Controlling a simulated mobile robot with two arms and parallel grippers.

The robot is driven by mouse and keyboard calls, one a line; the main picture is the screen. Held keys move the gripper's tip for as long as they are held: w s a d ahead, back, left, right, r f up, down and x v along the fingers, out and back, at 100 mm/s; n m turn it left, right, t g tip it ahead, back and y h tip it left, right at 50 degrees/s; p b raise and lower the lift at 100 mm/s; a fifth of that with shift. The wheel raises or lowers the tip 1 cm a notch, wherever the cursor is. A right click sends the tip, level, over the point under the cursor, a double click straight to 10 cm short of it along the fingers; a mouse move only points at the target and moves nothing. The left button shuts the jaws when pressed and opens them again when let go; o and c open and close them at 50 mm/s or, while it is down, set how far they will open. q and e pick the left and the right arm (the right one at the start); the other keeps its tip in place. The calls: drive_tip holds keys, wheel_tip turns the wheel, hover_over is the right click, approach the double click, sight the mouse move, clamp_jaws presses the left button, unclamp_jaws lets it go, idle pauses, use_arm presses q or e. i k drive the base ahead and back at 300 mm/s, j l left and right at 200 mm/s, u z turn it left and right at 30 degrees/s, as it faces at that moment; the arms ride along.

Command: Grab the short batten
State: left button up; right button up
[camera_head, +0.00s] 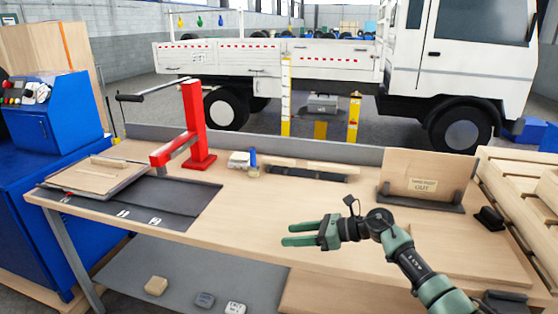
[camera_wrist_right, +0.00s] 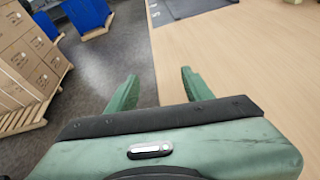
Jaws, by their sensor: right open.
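My right gripper (camera_head: 285,235) is open and empty above the front middle of the workbench (camera_head: 240,205). In the right wrist view its two green fingers (camera_wrist_right: 160,76) stand apart with nothing between them. Light wooden strips (camera_head: 318,165) lie along a dark holder near the back middle of the bench, beyond my gripper and apart from it. A small wooden strip (camera_head: 108,161) lies on a board at the left end. I cannot tell which piece is the short batten. My left gripper is not in view.
A red press (camera_head: 195,125) stands at the back left, beside a dark mat (camera_head: 160,198). A wooden panel (camera_head: 418,170) stands in a dark holder at the right. The bench middle is mostly clear.

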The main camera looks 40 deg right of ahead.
sight(285, 162)
drive_tip(key=i+l, duration=1.35)
drive_tip(key=l, duration=0.1)
